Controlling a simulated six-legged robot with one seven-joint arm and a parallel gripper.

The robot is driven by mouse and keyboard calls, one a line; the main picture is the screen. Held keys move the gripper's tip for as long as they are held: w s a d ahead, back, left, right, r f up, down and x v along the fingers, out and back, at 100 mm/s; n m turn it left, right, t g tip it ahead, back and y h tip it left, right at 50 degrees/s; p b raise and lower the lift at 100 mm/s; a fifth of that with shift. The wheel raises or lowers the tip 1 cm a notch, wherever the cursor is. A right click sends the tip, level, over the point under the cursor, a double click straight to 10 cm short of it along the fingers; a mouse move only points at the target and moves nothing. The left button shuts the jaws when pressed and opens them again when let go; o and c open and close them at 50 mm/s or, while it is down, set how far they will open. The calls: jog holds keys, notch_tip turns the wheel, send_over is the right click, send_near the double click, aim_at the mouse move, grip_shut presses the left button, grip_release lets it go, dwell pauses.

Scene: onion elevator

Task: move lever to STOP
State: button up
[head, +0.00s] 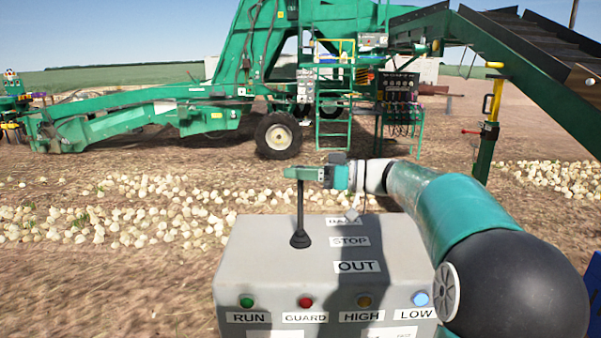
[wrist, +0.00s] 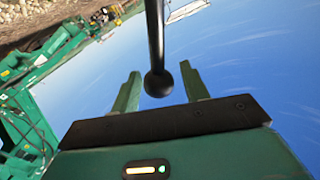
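A black lever (head: 300,213) stands nearly upright in the head view on top of a grey control box (head: 250,262). A STOP label (head: 349,241) lies to the right of the lever's base, with an OUT label (head: 357,266) nearer me and another, hard-to-read label (head: 345,222) beyond it. My gripper (head: 297,172) is at the lever's upper end. In the wrist view, the lever's round knob (wrist: 158,83) is between the two green fingers of my gripper (wrist: 160,70), with a gap on each side. The fingers are open.
The box front has RUN (head: 247,302), GUARD (head: 305,302), HIGH (head: 364,301) and LOW (head: 420,299) lights. Beyond it, pale onions (head: 170,210) lie in rows on soil. A large green machine (head: 240,90) stands behind, with a conveyor (head: 530,60) at the right.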

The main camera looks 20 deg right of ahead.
grip_shut()
jog(key=s+a+r+n, duration=0.1)
jog(key=s+a+n, duration=0.1)
jog(key=s, duration=0.3)
jog(key=shift+s+a+r+n+y, duration=0.2)
jog(key=shift+s+n+y, duration=0.2)
jog(key=shift+n, duration=0.5)
jog(key=shift+o, duration=1.1)
grip_release()
jog(key=shift+t, duration=0.3)
jog(key=r+v, duration=0.1)
jog(key=v, duration=1.2)
jog(key=shift+s+d+f, duration=0.2)
jog(key=shift+d+f, duration=0.15)
